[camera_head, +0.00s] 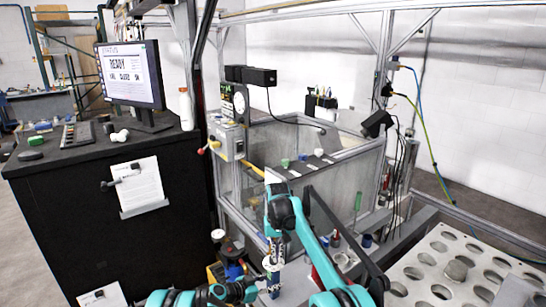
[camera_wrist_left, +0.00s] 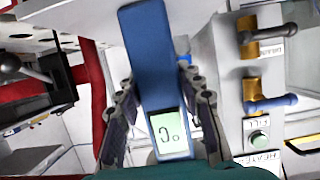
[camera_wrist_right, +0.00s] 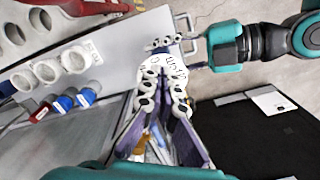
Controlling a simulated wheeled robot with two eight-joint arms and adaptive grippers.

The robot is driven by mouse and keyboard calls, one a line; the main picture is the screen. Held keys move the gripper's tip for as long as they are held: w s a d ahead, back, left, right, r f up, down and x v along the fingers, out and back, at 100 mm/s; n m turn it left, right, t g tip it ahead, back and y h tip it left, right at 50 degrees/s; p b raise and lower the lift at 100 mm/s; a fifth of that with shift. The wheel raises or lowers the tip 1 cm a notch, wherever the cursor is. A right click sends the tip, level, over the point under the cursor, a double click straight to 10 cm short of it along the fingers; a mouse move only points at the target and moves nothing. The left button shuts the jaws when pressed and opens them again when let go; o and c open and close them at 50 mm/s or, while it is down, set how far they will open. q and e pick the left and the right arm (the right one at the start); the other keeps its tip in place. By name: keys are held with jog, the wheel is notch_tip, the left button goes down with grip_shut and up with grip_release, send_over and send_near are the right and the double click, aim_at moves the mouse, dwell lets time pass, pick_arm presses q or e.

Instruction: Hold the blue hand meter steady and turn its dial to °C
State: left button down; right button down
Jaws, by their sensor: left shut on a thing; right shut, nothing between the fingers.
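The blue hand meter (camera_wrist_left: 152,50) stands between the fingers of my left gripper (camera_wrist_left: 160,100), which is shut on its sides. Its lit display (camera_wrist_left: 170,132) shows °C, upside down in the left wrist view. In the head view my left gripper (camera_head: 254,289) is low in the middle, just below my right gripper (camera_head: 273,262). In the right wrist view my right gripper (camera_wrist_right: 164,78) is shut with nothing between its fingers. Its tips are close in front of a pale lettered face, apparently the meter's dial (camera_wrist_right: 178,64). The fingers hide part of it, so the pointer cannot be read.
A panel with yellow valves (camera_wrist_left: 262,87) and a green button (camera_wrist_left: 257,140) stands right of the meter in the left wrist view. Blue and red caps (camera_wrist_right: 64,103) lie left in the right wrist view. A black cabinet (camera_head: 110,225) and a perforated plate (camera_head: 455,268) flank the arms.

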jog(key=shift+r, duration=2)
pick_arm(q)
jog(key=c, duration=0.9)
grip_release()
jog(key=shift+a, duration=0.1)
